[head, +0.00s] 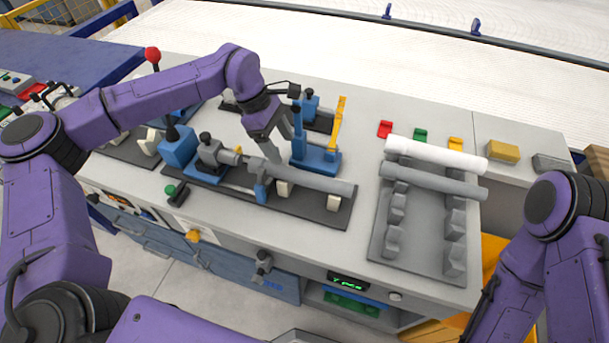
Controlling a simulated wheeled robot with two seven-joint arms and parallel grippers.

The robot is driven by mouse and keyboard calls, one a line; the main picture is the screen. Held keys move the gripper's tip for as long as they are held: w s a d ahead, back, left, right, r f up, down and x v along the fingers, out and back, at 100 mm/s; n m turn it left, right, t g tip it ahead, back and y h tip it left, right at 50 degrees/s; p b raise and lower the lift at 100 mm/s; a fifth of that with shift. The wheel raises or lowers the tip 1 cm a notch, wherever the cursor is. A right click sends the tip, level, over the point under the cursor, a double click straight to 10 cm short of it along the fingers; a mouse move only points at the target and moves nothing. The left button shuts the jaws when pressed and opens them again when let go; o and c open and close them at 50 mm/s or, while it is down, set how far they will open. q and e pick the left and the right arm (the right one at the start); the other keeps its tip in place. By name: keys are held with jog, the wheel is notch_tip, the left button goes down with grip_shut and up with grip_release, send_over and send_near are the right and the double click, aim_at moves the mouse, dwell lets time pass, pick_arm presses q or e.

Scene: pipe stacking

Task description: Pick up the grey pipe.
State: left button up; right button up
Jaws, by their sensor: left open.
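A grey pipe (318,182) lies across pale supports on a dark fixture plate (290,204), its left end near a blue and grey clamp unit (210,158). My left gripper (272,158) reaches down at the left part of this pipe, fingers open. I cannot tell whether the fingers touch the pipe or stand around it. Another grey pipe (435,182) lies on a grey rack (416,245) at the right, beside a white pipe (440,154) farther back. My right arm shows at the right edge, but its gripper is out of view.
A blue stand with a yellow lever (337,125) rises just right of my left gripper. The worktop (365,165) is clear between the fixture and the rack.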

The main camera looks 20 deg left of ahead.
aim_at(297, 172)
pick_arm(q)
jog(key=shift+w+f, duration=0.1)
jog(key=shift+f, duration=0.4)
jog(key=p+x, duration=0.1)
jog(key=x, duration=0.3)
jog(key=shift+w+d, duration=0.15)
jog(key=shift+d+f+p, duration=0.2)
jog(key=shift+f+p, duration=0.1)
jog(key=shift+f, duration=0.05)
jog(key=shift+s+d+f+p, duration=0.15)
jog(key=shift+d+f+p, duration=0.2)
jog(key=shift+f+p, duration=0.2)
jog(key=shift+s+d+f+p, duration=0.15)
jog(key=shift+d+f+p, duration=0.15)
jog(key=shift+f+p, duration=0.25)
jog(key=x, duration=0.2)
jog(key=shift+w+f, duration=0.1)
jog(key=shift+f, duration=0.35)
jog(key=c, duration=1.2)
